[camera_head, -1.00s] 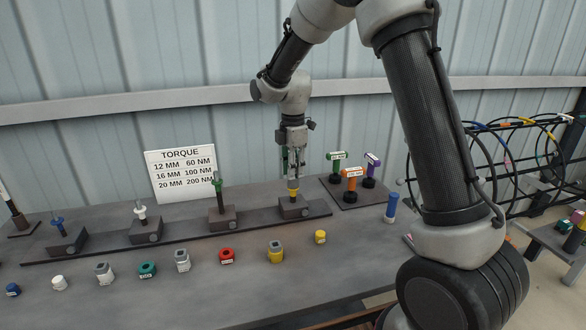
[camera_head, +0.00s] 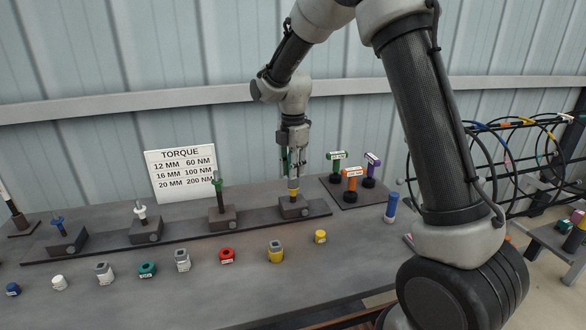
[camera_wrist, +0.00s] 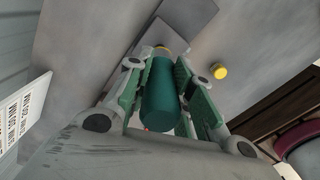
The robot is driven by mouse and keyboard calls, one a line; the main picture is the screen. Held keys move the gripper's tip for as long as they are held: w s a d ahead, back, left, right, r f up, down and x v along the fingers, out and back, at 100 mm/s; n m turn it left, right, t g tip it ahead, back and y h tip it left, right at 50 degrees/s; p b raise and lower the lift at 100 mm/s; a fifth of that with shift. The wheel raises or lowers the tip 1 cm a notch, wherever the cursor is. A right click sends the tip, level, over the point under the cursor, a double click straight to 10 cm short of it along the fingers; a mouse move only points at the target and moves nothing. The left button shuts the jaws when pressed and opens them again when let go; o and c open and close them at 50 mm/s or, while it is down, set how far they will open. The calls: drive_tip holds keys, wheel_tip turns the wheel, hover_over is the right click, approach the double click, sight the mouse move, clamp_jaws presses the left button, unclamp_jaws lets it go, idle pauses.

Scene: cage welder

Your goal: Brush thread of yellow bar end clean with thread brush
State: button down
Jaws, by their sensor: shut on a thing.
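My gripper (camera_head: 293,165) points down and is shut on a teal cylindrical handle, likely the thread brush (camera_wrist: 161,95). The handle lies between the green finger pads in the wrist view. The yellow bar end (camera_head: 294,191) stands upright in a dark clamp block (camera_head: 294,207), directly below my gripper. A bit of yellow (camera_wrist: 164,49) shows past the far end of the handle in the wrist view. The brush tip is hidden, so I cannot tell how far it sits over the thread.
Other clamp blocks hold a green bar (camera_head: 218,190), a white bar (camera_head: 139,210) and a blue bar (camera_head: 58,225) to the left. Colored nuts and couplers, including a yellow one (camera_head: 275,252), line the bench front. Orange, green and purple-topped tools (camera_head: 352,178) stand at right.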

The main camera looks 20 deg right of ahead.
drive_tip(key=m, duration=1.2)
drive_tip(key=n, duration=1.5)
drive_tip(key=shift+n, duration=0.3)
